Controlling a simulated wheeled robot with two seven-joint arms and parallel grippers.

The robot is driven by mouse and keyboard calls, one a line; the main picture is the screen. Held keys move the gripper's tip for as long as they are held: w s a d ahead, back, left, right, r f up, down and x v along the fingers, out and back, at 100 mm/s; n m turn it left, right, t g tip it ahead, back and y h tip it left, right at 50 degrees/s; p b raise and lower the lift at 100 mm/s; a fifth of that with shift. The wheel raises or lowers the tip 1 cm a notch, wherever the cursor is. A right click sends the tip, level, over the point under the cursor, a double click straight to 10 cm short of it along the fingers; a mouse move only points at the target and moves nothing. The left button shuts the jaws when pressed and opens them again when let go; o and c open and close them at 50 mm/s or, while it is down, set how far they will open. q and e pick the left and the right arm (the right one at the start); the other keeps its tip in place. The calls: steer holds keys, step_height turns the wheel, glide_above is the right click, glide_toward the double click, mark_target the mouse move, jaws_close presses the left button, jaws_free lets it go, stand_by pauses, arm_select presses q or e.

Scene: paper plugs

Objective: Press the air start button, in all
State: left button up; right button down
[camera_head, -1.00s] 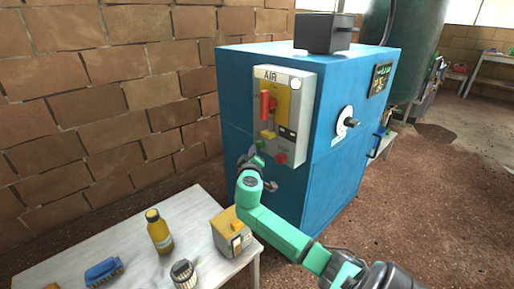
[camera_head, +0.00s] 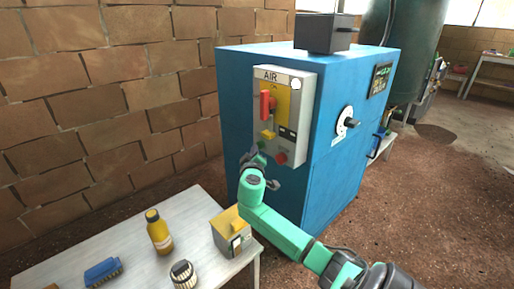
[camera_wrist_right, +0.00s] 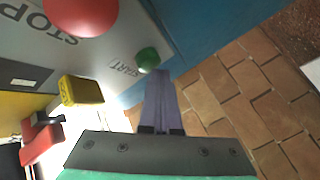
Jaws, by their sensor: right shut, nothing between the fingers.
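The grey-white AIR panel (camera_head: 299,105) is on the blue cabinet's front. The green START button (camera_wrist_right: 148,58) is low on it and shows small in the head view (camera_head: 261,146). The red STOP button (camera_wrist_right: 85,12) is beside it, also seen in the head view (camera_head: 281,158). My right gripper (camera_head: 254,156) is shut and empty, at the panel's lower left edge. In the right wrist view its fingertips (camera_wrist_right: 158,74) are right by the green button; I cannot tell whether they touch it. My left gripper is not in view.
The panel carries a red lever (camera_head: 265,104) and a yellow block (camera_head: 267,134). The blue cabinet (camera_head: 337,185) has a round dial (camera_head: 347,122) on its side. A white table (camera_head: 205,199) below holds a yellow bottle (camera_head: 158,232), a blue brush (camera_head: 103,271) and a yellow box (camera_head: 231,232).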

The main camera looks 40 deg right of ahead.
stand_by(0.3)
steer(key=shift+a, duration=0.85)
steer(key=shift+a, duration=2.55)
steer(key=shift+w, duration=0.1)
